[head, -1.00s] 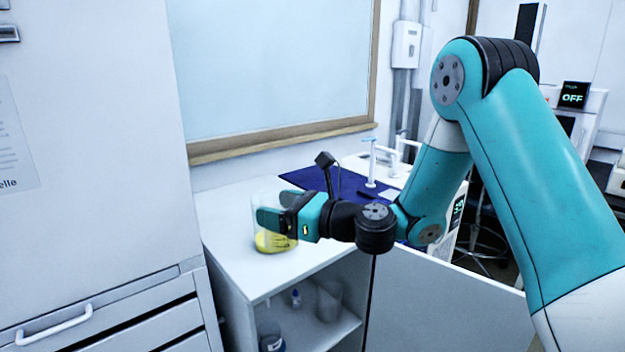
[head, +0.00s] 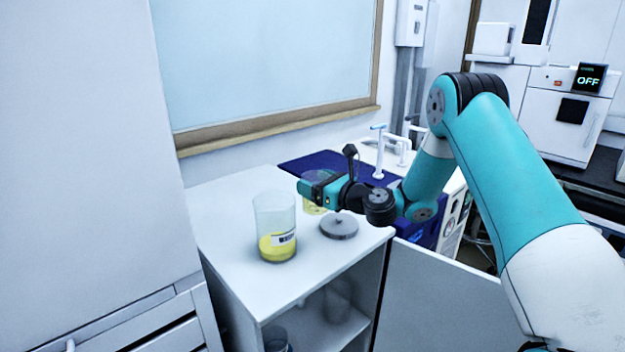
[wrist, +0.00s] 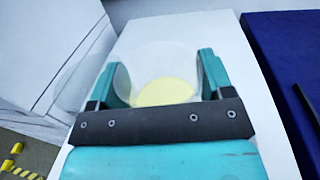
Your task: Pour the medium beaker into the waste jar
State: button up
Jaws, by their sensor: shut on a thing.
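My gripper (head: 312,184) is shut on a clear beaker (head: 315,204) with yellow liquid in its bottom, which I take as the medium beaker. The beaker looks about upright, behind and right of the jar. My fingers partly hide it; I cannot tell whether it touches the counter. In the wrist view the beaker (wrist: 160,58) sits between both fingers, its yellow liquid (wrist: 165,92) visible. A taller clear jar (head: 275,222) with a white label and yellow liquid stands open on the counter; it seems the waste jar. It shows faintly at the wrist view's left.
A grey round lid (head: 339,227) lies on the white counter (head: 235,205) right of the jar. A dark blue mat (head: 300,163) and a sink tap (head: 379,152) are behind. A tall white cabinet (head: 85,150) borders the left. An open shelf with glassware is below.

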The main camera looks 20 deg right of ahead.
jog(key=shift+r+n+p, duration=0.3)
jog(key=shift+r+p, duration=0.45)
jog(key=shift+r, duration=0.2)
jog(key=a+r+n+p, duration=0.1)
jog(key=p, duration=0.1)
jog(key=a+r+n+g+h+p, duration=0.1)
jog(key=r+n+p, duration=0.1)
jog(key=shift+s+a+r, duration=0.15)
jog(key=shift+s+a, duration=0.05)
jog(key=shift+a, duration=0.1)
jog(key=shift+a+r, duration=0.1)
jog(key=shift+a+r+n+h+p, duration=0.3)
jog(key=shift+a+n+p, duration=0.2)
jog(key=shift+p, duration=0.5)
jog(key=shift+r+n+g+p, duration=0.15)
jog(key=shift+n+g+p, duration=0.15)
jog(key=shift+p, duration=0.25)
